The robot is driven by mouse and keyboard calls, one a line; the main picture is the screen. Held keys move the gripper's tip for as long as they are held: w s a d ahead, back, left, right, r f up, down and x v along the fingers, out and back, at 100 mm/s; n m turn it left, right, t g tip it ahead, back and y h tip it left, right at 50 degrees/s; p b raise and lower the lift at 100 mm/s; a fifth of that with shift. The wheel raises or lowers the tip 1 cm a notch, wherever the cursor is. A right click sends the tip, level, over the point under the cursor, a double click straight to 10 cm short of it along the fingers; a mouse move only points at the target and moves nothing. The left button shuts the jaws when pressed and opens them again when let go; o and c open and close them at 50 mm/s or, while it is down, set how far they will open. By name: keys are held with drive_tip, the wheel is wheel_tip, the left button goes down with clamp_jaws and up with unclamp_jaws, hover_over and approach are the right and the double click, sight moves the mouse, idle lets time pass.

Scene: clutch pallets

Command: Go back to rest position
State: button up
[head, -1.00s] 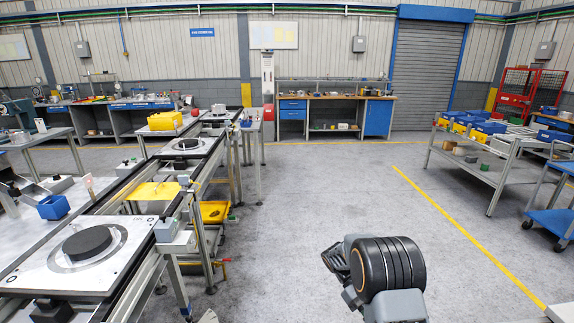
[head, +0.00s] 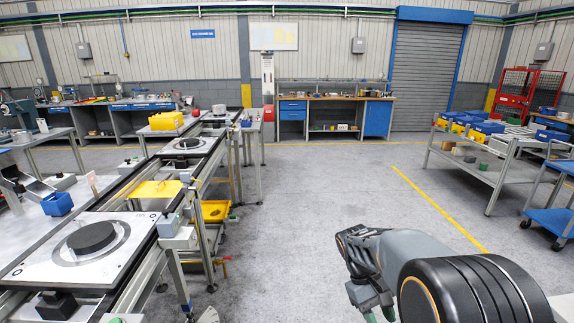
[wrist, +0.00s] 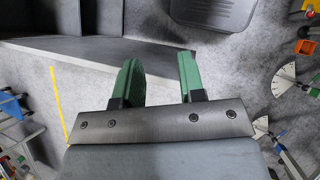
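My gripper (wrist: 160,82) shows in the wrist view as two green fingers standing apart with nothing between them, above grey floor and grey panels. In the head view my arm is at the lower right, over the floor, and a bit of green finger (head: 378,314) shows at the bottom edge. It is well to the right of the conveyor line and touches nothing that I can see.
At the left, a conveyor carries a near pallet (head: 128,230) with a dark disc (head: 92,237) and a far pallet (head: 205,150) with another disc. A grey table (head: 490,170) with blue bins stands at the right, beside a blue cart (head: 555,219). The middle floor is clear.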

drive_tip(key=s+a+r+m+t+y+b, duration=0.1)
drive_tip(key=s+a+r+m+t+y, duration=0.2)
drive_tip(key=s+t, duration=0.3)
drive_tip(key=shift+s+a+r+t+y, duration=0.45)
drive_tip(key=shift+a+t, duration=0.45)
drive_tip(key=shift+t, duration=0.8)
